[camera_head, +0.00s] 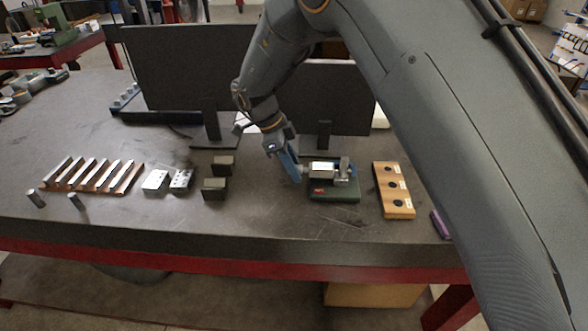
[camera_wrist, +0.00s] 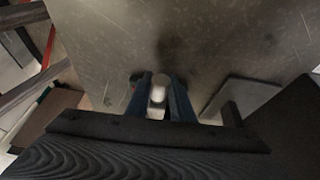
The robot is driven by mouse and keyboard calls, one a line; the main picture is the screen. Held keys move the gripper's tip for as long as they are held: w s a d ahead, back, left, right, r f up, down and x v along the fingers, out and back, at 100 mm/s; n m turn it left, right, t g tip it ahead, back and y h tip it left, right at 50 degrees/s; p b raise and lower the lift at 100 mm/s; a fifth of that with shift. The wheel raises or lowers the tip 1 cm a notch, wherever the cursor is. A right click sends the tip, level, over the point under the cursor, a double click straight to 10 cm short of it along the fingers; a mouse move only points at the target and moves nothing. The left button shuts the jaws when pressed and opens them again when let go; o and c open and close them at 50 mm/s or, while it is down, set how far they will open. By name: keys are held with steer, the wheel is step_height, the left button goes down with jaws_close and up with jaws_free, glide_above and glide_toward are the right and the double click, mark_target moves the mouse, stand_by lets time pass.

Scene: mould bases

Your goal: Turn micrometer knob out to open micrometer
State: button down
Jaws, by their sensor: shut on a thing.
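The micrometer (camera_head: 325,169) lies on a green base (camera_head: 336,192) near the middle of the table. Its knob end points left, toward my gripper (camera_head: 295,166). In the wrist view the knob (camera_wrist: 157,95) shows as a pale round end between the two blue fingers of my gripper (camera_wrist: 160,90). The fingers are shut on the knob. In the head view the fingers partly hide the knob, and the gap between the measuring faces is too small to make out.
A wooden block with dark holes (camera_head: 394,190) stands right of the base. Two dark blocks (camera_head: 215,188), metal blocks (camera_head: 156,181) and a slotted wooden rack (camera_head: 92,175) lie to the left. Black monitors (camera_head: 190,70) stand behind. The table's front strip is clear.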

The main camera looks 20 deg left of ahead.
steer(key=shift+g+h, duration=0.3)
steer(key=shift+g, duration=0.2)
steer(key=shift+d, duration=0.1)
steer(key=c, duration=1.6)
jaws_free()
steer(key=shift+w, duration=0.1)
steer(key=shift+o, duration=0.2)
steer(key=shift+r, duration=0.1)
steer(key=shift+r, duration=0.25)
step_height(320, 180, up, 9)
steer(key=shift+r, duration=0.2)
